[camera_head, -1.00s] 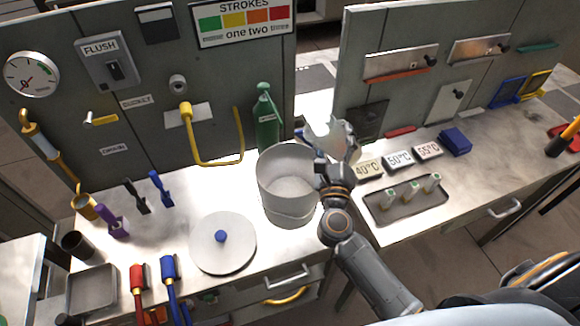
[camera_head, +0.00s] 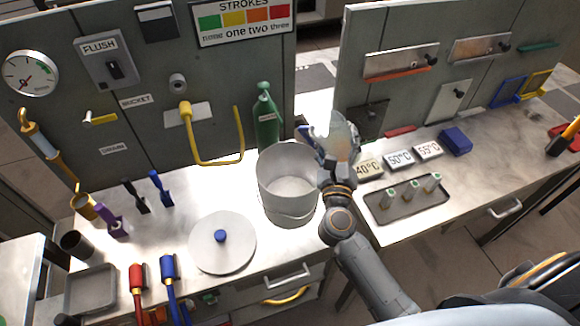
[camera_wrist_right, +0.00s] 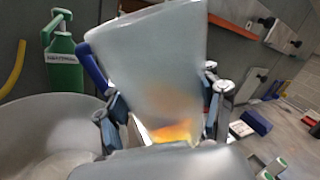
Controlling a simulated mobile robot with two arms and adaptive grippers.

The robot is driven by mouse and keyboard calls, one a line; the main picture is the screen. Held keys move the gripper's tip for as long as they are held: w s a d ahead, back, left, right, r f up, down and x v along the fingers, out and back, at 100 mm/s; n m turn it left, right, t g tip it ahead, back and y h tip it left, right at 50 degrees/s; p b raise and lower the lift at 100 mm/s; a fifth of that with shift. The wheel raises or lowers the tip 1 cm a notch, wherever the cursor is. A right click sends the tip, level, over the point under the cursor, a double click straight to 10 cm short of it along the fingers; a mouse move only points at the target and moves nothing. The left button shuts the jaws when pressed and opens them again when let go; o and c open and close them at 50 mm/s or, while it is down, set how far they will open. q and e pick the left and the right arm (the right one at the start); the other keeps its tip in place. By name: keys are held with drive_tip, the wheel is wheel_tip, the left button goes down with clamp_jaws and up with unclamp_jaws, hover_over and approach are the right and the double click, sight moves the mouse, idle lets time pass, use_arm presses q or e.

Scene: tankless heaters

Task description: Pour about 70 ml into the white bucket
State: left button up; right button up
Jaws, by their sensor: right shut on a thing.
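The white bucket (camera_head: 290,211) stands open on the left counter; its pale inside shows at the lower left of the right wrist view (camera_wrist_right: 35,118). My right gripper (camera_head: 337,160) is shut on a translucent whitish jug (camera_head: 333,132), just right of the bucket's rim and above the counter. In the right wrist view, the jug (camera_wrist_right: 155,58) sits between the fingers (camera_wrist_right: 160,115) and has a blue handle at its left. An orange patch shows low in it; I cannot tell whether it is liquid. No stream shows. My left gripper is not in view.
A green bottle (camera_head: 266,116) stands behind the bucket. A white lid with a blue knob (camera_head: 221,252) lies at its front left. A yellow pipe (camera_head: 240,140) juts from the back panel. Temperature signs (camera_head: 398,160) and a vial tray (camera_head: 406,208) lie to the right.

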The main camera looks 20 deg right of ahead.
drive_tip(key=m, duration=0.1)
drive_tip(key=d+f+m+b, duration=0.1)
drive_tip(key=shift+s+d+m+g, duration=0.2)
drive_tip(key=shift+m+g, duration=0.1)
drive_tip(key=shift+m, duration=0.1)
drive_tip(key=m, duration=0.2)
drive_tip(key=d+f+m, duration=0.1)
drive_tip(key=shift+s+d+f+m+g, duration=0.1)
drive_tip(key=shift+s+d+m+g, duration=0.05)
drive_tip(key=shift+m+g, duration=0.2)
idle(0.6)
idle(0.6)
